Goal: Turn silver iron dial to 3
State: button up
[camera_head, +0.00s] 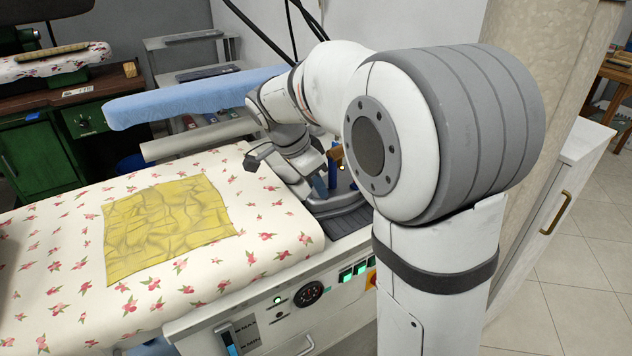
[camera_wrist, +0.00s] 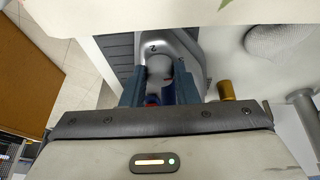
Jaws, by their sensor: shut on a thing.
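The silver iron (camera_head: 345,207) rests on the right end of the ironing table, partly hidden behind my arm. In the wrist view the iron's silver body (camera_wrist: 190,45) shows beyond the fingers. My gripper (camera_wrist: 160,72) is over it, with one blue finger on each side of the grey round dial (camera_wrist: 158,66), shut on it. A small dark mark like a 2 shows just above the dial; the pointer is not readable. A small red spot shows low between the fingers. In the head view my gripper (camera_head: 326,182) points down at the iron, and the dial is hidden.
The floral ironing table (camera_head: 60,255) carries a yellow cloth (camera_head: 165,230). A blue padded board (camera_head: 190,97) stands behind my arm. A brass-coloured post (camera_wrist: 226,90) is close beside the right finger. A white cabinet (camera_head: 550,190) stands at the right.

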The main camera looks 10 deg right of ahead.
jog(key=o, duration=0.7)
jog(key=shift+a, duration=0.1)
jog(key=p+v, duration=0.1)
jog(key=v, duration=0.6)
jog(key=shift+a+r, duration=0.1)
jog(key=shift+r, duration=0.3)
